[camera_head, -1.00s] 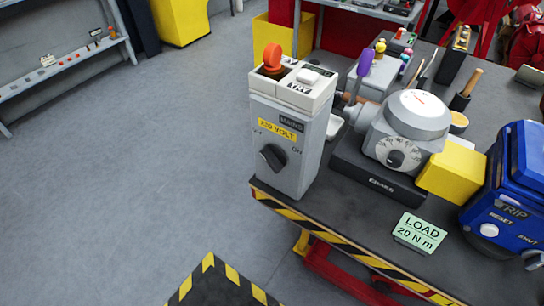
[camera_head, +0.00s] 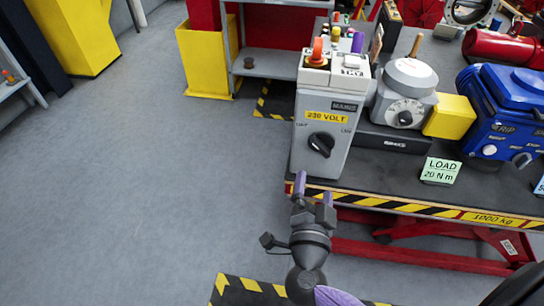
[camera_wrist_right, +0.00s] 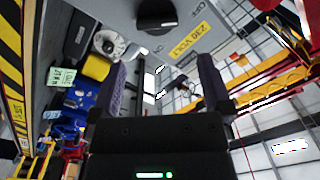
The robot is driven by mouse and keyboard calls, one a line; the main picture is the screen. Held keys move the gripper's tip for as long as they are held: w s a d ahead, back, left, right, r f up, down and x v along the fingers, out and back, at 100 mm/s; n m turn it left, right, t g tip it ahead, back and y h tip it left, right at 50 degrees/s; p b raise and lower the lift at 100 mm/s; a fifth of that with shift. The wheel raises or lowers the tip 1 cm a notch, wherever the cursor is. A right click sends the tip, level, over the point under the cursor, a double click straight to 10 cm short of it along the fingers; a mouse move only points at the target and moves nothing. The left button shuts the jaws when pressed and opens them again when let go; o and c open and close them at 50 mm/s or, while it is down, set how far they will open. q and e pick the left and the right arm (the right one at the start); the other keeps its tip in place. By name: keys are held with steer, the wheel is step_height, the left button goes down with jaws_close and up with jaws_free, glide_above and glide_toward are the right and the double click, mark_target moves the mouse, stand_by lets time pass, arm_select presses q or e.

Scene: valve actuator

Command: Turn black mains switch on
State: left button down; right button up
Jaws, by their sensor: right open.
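The black mains switch (camera_head: 321,144) is a round rotary knob on the front of the grey box (camera_head: 341,170), under a yellow "230 VOLT" label (camera_head: 326,117). Its raised bar appears tilted from upper left to lower right, with OFF marked at left and ON at right. My right gripper (camera_head: 314,190) is open and empty, with purple fingertips, in front of and below the box, apart from the switch. In the right wrist view the switch (camera_wrist_right: 156,14) is at the top, beyond the open fingers. My left gripper is not in view.
An orange button (camera_head: 317,52) tops the box. To its right on the table are a grey actuator (camera_head: 408,80), a yellow block (camera_head: 450,117), a blue unit (camera_head: 500,110) and a green LOAD sign (camera_head: 440,170). The floor at left is clear.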

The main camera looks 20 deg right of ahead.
mark_target(321, 151)
steer(key=shift+m, duration=0.3)
steer(key=b+x, duration=0.1)
steer(key=x, duration=0.8)
steer(key=shift+s+d+b, duration=0.1)
steer(key=shift+d+b, duration=0.2)
steer(key=shift+b, duration=0.05)
steer(key=shift+w+d+r, duration=0.1)
steer(key=shift+w+d, duration=0.2)
steer(key=shift+w, duration=0.2)
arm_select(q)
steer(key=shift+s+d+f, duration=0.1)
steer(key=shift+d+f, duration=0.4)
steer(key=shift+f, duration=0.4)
arm_select(e)
steer(key=c, duration=1)
